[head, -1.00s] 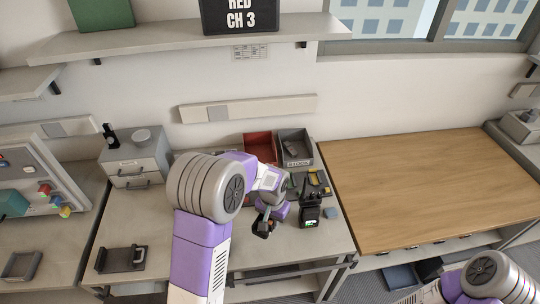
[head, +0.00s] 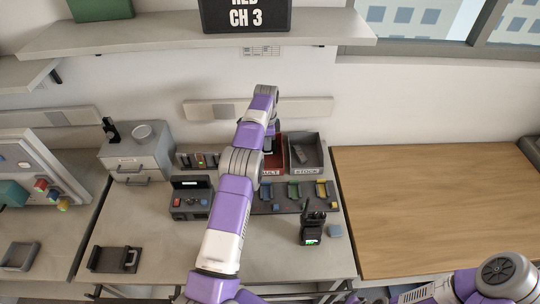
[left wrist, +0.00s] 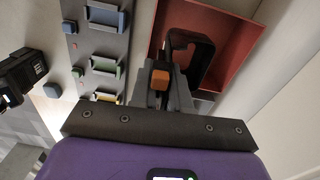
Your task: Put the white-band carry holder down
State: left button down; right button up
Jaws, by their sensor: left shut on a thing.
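My left gripper (head: 269,143) reaches over the red bin (head: 274,165) at the back of the bench, mostly hidden by my own arm in the head view. In the left wrist view its fingers (left wrist: 163,88) are shut on a dark, loop-shaped holder (left wrist: 192,58) with an orange piece (left wrist: 160,82) between the fingers. The loop shows against the inside of the red bin (left wrist: 240,42). I cannot make out a white band on it, nor whether it touches the bin floor. My right gripper is out of view.
A grey STOCK bin (head: 305,170) stands right of the red bin. In front lie a dark rack with coloured slots (head: 270,207), a black radio (head: 311,231) and a small blue block (head: 334,231). A grey device (head: 190,200) stands left. The front of the bench is fairly clear.

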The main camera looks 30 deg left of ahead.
aim_at(266, 154)
pick_arm(q)
jog(key=shift+w+a, duration=0.2)
jog(key=shift+a, duration=0.05)
jog(key=shift+f, duration=0.35)
notch_tip(266, 154, down, 4)
jog(key=shift+r+b, duration=0.2)
jog(key=shift+b, duration=0.3)
jog(key=shift+f, duration=2.65)
jog(key=shift+f+b, duration=0.25)
jog(key=shift+b, duration=0.15)
jog(key=c, duration=1.1)
grip_release()
jog(key=shift+c, duration=0.2)
jog(key=shift+o, duration=0.2)
